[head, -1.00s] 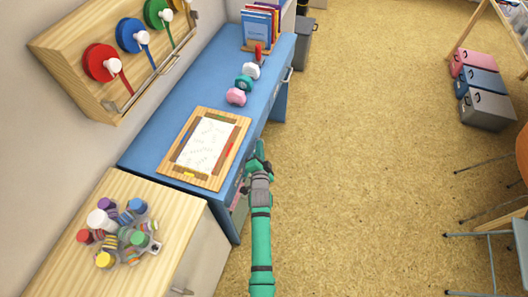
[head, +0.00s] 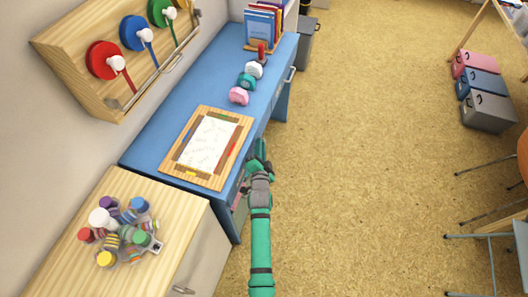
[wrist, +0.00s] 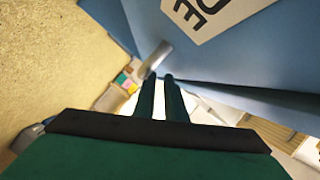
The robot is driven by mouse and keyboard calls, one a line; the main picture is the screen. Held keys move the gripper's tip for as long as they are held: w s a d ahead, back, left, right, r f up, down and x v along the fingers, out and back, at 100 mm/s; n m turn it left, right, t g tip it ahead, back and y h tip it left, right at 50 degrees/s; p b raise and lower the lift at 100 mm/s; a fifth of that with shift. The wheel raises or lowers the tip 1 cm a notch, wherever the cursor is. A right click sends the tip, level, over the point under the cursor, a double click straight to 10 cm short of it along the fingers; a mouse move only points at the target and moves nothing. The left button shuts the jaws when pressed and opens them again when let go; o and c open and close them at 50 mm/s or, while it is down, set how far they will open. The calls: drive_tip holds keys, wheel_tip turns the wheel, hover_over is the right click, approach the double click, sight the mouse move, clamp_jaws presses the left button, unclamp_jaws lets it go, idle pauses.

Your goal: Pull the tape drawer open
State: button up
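The blue desk (head: 165,125) stands along the wall. In the wrist view a blue drawer front (wrist: 285,50) shows with a grey metal handle (wrist: 155,57) and a pale label (wrist: 205,14). The label is cut off by the top edge and only its last letters show. My green gripper (head: 257,160) is at the desk's right side in the head view. In the wrist view its two dark fingers (wrist: 160,76) are close together with a narrow gap, their tips at the handle. Whether they hold the handle is unclear. In the head view my gripper and the desktop hide most of the drawer front.
A wooden board with paper (head: 190,180) lies on the desktop. Several stamps, including a pink one (head: 238,96), stand behind it. The floor (head: 375,150) to the right is clear near my arm.

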drive_tip(key=s+r, duration=0.2)
drive_tip(key=s, duration=1)
drive_tip(key=shift+d, duration=0.4)
idle(0.6)
idle(0.4)
drive_tip(key=s+r, duration=0.2)
drive_tip(key=s, duration=0.8)
drive_tip(key=shift+s, duration=0.3)
drive_tip(key=shift+d, duration=0.1)
drive_tip(key=w+f, duration=0.3)
drive_tip(key=w, duration=0.8)
drive_tip(key=w+d+f, duration=0.1)
drive_tip(key=w+f, duration=0.2)
drive_tip(key=w, duration=0.7)
drive_tip(key=shift+w+d+f+g, duration=0.2)
drive_tip(key=shift+w+f+g, duration=0.1)
drive_tip(key=shift+w+f, duration=0.1)
